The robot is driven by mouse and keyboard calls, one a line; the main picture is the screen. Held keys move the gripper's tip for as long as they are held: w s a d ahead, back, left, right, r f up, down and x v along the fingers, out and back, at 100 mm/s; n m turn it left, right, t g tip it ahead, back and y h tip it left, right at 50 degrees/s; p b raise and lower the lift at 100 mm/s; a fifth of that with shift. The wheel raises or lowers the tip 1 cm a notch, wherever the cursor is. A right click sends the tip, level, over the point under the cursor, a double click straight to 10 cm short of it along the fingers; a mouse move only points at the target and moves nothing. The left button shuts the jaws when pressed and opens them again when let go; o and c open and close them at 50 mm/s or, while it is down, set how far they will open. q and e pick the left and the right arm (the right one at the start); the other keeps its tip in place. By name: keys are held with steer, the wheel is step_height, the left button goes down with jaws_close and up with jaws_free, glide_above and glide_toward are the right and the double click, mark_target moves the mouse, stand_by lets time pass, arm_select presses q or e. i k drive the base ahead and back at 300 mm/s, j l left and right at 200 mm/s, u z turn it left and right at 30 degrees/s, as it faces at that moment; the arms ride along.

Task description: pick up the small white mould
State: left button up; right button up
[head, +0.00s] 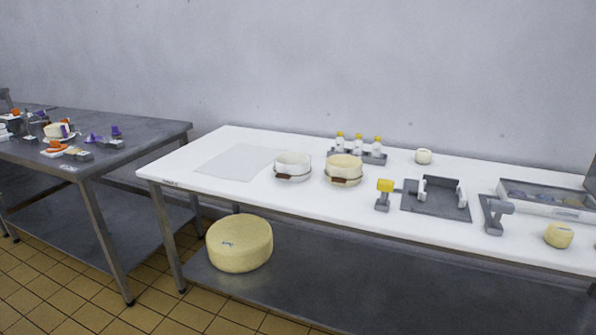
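A white round mould (293,168) with a brown strap stands on the white table (230,140), left of its middle. A second round mould (343,178) with a brown strap stands just right of it and is filled with something pale yellow. A smaller white round thing (423,157) sits farther back to the right; I cannot tell whether it is a mould or a small cheese. Neither of my grippers is in view.
A white sheet (238,162) lies left of the moulds. A rack of yellow-capped bottles (372,157) stands behind them. Right are a yellow-headed tool (384,194), a dark tray (420,208), a grey tool (494,214) and a small cheese (559,235). A large cheese (240,243) sits below.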

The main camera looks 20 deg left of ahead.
mark_target(297, 165)
steer(key=j+z, duration=0.45)
steer(key=j, duration=3.05)
